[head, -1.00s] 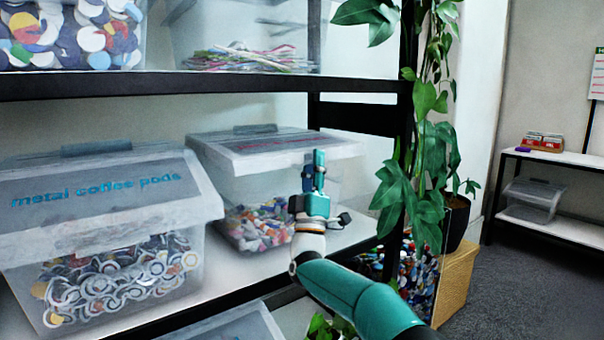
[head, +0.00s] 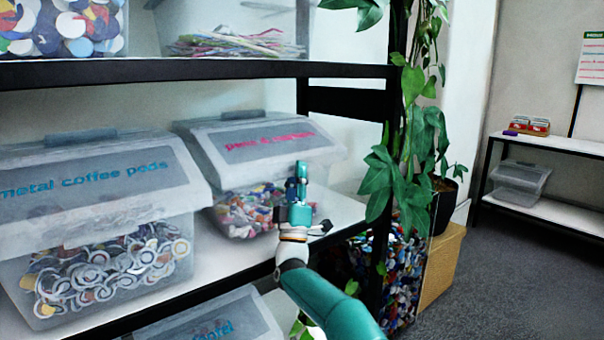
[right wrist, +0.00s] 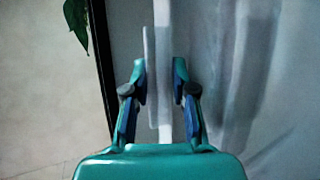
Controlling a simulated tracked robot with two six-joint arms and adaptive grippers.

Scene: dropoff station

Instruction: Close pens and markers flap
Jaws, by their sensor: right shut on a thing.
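The pens and markers flap (head: 235,146) is a translucent grey lid with pink lettering on a dark label, on the clear bin (head: 228,205) of small colourful items on the middle shelf. It slopes forward and down over the bin front. My right gripper (head: 301,168), teal and dark, is at the flap's front edge. In the right wrist view, the fingers of my right gripper (right wrist: 160,70) stand on both sides of the thin pale edge of the flap (right wrist: 162,25) and are shut on it. Whether the flap touches the bin rim is hard to tell. My left gripper is out of view.
A metal coffee pods bin (head: 95,190) stands close on the left. A black shelf post and a hanging plant (head: 385,180) are close on the right. Another bin lid (head: 215,322) shows below. The upper shelf (head: 190,71) runs overhead.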

